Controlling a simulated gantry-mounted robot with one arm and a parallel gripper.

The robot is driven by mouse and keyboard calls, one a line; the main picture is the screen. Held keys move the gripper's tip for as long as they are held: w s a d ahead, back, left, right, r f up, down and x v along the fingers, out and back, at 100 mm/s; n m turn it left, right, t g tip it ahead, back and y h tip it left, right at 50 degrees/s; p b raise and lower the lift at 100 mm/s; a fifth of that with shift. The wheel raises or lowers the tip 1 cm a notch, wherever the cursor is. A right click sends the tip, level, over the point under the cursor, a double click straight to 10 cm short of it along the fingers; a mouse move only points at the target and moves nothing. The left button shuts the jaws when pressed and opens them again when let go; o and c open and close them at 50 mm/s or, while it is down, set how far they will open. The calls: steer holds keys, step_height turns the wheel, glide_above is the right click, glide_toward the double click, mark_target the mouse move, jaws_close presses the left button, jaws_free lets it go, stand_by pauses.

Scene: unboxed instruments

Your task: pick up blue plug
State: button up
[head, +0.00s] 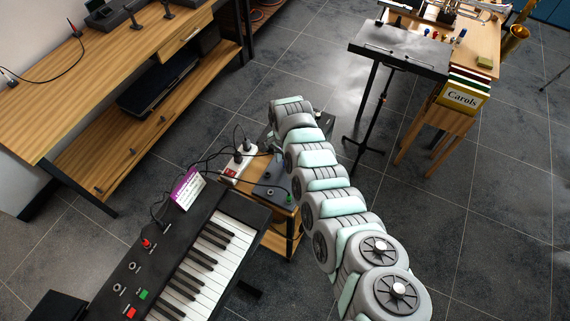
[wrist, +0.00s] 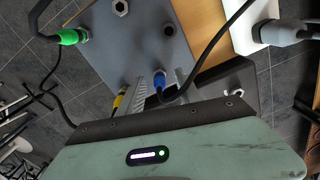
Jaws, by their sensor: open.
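The blue plug (wrist: 159,83) shows in the wrist view at a grey box (wrist: 140,35), with a black cable curving from it to the right. My gripper (wrist: 161,86) is open, its two ribbed grey fingers on either side of the blue plug. I cannot tell whether they touch it. A green plug (wrist: 70,37) is at the box's left edge, and a yellow plug (wrist: 118,99) is left of the fingers, partly hidden. In the head view the grey box (head: 262,189) and green plug (head: 290,197) show, but my arm hides the blue plug.
A keyboard (head: 205,262) with a purple card (head: 187,188) is in front. Loose black cables run around the box. Open tiled floor lies to the right.

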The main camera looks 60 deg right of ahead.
steer(key=shift+s+f, duration=0.1)
steer(key=shift+f, duration=0.3)
steer(key=shift+c, duration=0.5)
jaws_close()
